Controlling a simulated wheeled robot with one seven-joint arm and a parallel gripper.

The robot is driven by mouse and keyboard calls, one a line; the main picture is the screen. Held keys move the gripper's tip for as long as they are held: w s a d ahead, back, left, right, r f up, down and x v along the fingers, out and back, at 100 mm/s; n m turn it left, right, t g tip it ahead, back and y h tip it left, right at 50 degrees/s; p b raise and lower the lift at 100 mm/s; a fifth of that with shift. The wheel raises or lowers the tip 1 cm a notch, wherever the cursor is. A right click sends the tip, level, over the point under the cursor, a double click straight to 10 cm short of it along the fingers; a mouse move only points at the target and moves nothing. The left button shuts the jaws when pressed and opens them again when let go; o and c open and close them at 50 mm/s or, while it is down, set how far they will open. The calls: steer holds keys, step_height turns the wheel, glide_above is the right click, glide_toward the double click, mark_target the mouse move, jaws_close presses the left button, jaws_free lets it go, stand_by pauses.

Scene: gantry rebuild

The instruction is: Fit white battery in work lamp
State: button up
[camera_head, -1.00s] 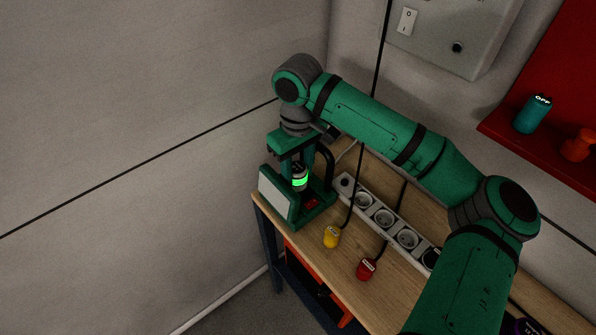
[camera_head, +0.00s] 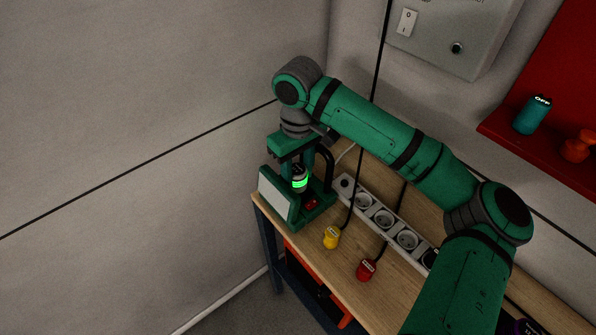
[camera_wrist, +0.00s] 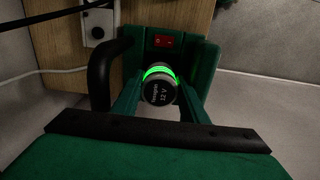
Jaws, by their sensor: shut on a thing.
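The work lamp (camera_head: 277,197) stands at the far left end of the bench. It has a green body, a pale front panel, a black handle (camera_wrist: 100,72) and a red switch (camera_wrist: 164,41). My gripper (camera_wrist: 158,100) is shut on the battery (camera_wrist: 160,92), one finger on each side. The battery has a dark end marked 12 V, a pale rim and a glowing green band. In the head view the battery (camera_head: 300,183) stands about upright over the lamp's base, behind the panel. Its lower end is hidden, so I cannot tell how deep it sits.
A power strip (camera_head: 383,217) with several sockets lies along the bench (camera_head: 345,262). A yellow plug (camera_head: 331,237) and a red plug (camera_head: 366,269) are on cords in front of it. A red shelf (camera_head: 497,137) holds a teal battery (camera_head: 532,115). Walls stand close behind the lamp.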

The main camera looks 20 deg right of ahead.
steer(key=shift+s+f, duration=0.15)
steer(key=shift+f, duration=0.55)
steer(key=o, duration=1)
steer(key=shift+o, duration=0.2)
steer(key=shift+r, duration=5.65)
steer(key=shift+d, duration=0.1)
